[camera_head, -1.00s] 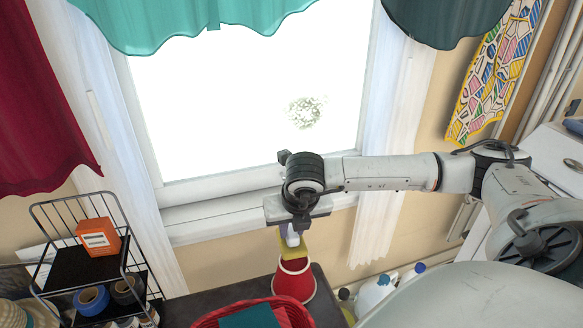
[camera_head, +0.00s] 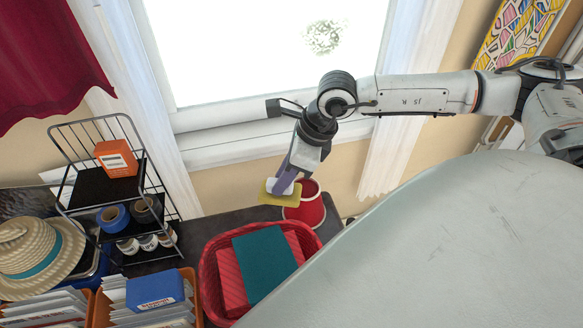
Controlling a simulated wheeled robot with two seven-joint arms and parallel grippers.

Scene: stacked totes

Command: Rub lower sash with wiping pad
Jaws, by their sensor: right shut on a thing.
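The window's lower sash (camera_head: 245,142) is a white frame around bright glass, with a grey-green smudge (camera_head: 325,37) on the pane near the top. My right gripper (camera_head: 287,178) hangs below the sash and is shut on the wiping pad (camera_head: 277,198), which is yellow with a pale top part. The pad is apart from the glass. My left gripper is not in view.
A red basket (camera_head: 208,265) holds a teal book (camera_head: 264,262). A black wire rack (camera_head: 105,190) with an orange box (camera_head: 116,158), a straw hat (camera_head: 35,255) and orange file bins stand left. White curtains flank the window.

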